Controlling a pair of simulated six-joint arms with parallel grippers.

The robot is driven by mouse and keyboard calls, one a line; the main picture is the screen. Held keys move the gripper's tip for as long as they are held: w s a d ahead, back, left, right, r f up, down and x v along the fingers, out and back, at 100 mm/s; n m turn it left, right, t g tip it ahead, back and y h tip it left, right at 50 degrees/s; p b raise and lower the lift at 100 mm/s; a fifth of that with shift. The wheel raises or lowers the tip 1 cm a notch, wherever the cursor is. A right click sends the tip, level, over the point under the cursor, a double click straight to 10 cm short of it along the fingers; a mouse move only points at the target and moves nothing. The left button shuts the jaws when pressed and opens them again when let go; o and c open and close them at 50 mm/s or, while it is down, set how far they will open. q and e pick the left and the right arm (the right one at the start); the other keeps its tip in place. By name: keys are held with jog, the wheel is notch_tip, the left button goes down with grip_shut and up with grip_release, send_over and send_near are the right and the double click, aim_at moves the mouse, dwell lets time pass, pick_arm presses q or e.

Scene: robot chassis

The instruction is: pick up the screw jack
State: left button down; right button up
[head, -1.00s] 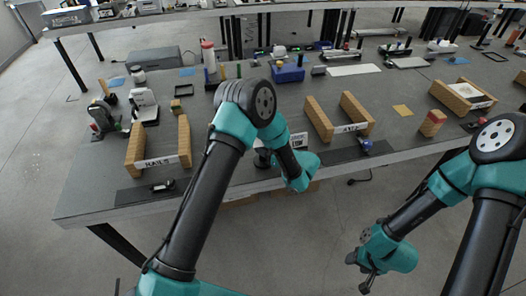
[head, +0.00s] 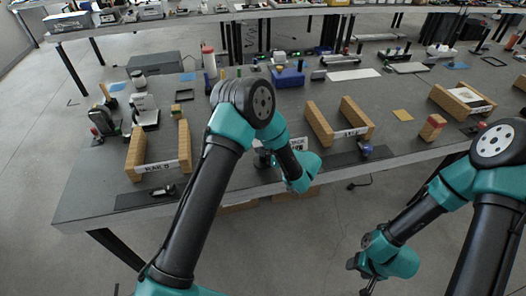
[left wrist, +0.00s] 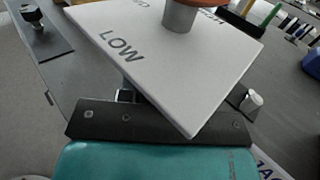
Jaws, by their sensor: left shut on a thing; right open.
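A pale square plate lettered LOW (left wrist: 150,60) fills the middle of the left wrist view, close over my left gripper (left wrist: 180,105). A grey post (left wrist: 180,15) with an orange-brown top, cut off by the frame, stands over it. I take this to be the screw jack, though its whole shape does not show. The plate hides my fingertips and the grip. In the head view my left arm covers most of this spot; my left gripper (head: 263,157) is shut by the table's front edge. My right gripper (head: 362,275) is open and empty, in front of the table, below its top.
A wooden bay labelled RAILS (head: 158,158) stands left of my left arm, and another wooden bay (head: 340,122) stands to its right. A blue box (head: 288,77) stands behind the arm. Dark mats (head: 135,196) lie along the front edge.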

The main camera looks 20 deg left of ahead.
pick_arm(q)
jog(key=s+d+r, duration=0.1)
jog(key=s+d, duration=0.1)
jog(key=s, duration=0.5)
jog(key=s+d+r, duration=0.1)
jog(key=s+d, duration=0.1)
jog(key=s, duration=0.6)
jog(key=shift+s+d+r, duration=0.2)
jog(key=shift+d+r, duration=0.05)
jog(key=shift+r, duration=0.05)
jog(key=shift+w, duration=0.1)
